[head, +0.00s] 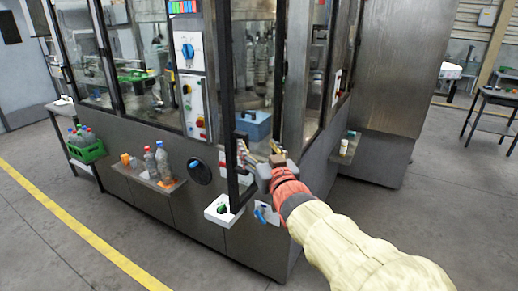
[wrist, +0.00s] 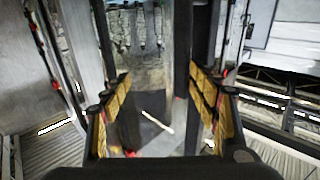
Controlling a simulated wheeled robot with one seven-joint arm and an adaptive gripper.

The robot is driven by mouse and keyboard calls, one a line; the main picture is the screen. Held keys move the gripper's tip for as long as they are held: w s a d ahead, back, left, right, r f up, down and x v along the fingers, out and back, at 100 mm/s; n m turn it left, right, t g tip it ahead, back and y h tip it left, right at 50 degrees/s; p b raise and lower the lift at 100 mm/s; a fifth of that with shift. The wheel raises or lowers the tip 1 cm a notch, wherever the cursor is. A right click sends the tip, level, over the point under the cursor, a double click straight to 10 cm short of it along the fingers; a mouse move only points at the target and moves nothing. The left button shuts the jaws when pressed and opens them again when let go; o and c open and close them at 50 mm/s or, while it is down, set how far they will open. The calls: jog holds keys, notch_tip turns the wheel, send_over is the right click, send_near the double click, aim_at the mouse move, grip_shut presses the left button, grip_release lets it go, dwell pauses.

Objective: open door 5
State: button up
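The labeller (head: 200,215) is a grey cabinet with tall black-framed glass doors. One narrow black-framed door (head: 229,95) at its near corner appears to stand out at an angle from the opening. No door number is readable, so I cannot tell which is door 5. My gripper (head: 262,152) is beside this door's lower part, to its right. In the wrist view my gripper (wrist: 160,115) has its yellow-padded fingers spread wide. A dark upright post (wrist: 183,50) shows beyond them, near the right finger. I see nothing held; contact with the frame cannot be told.
A blue box (head: 254,125) shows inside the machine. A shelf with bottles (head: 163,160) and a white box (head: 222,211) project from the front. A green bottle crate (head: 86,148) stands at left. A small ledge (head: 345,148) projects at right. The floor in front is clear.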

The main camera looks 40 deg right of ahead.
jog(key=shift+r, duration=0.4)
jog(key=shift+c, duration=0.4)
jog(key=shift+s, duration=0.1)
jog(key=shift+s+a, duration=0.1)
jog(key=shift+s, duration=0.15)
jog(key=shift+c, duration=0.8)
jog(key=v, duration=1.1)
jog(key=shift+s+a+f, duration=0.1)
jog(key=shift+a+f, duration=0.05)
jog(key=shift+f, duration=0.2)
jog(key=shift+c, duration=0.9)
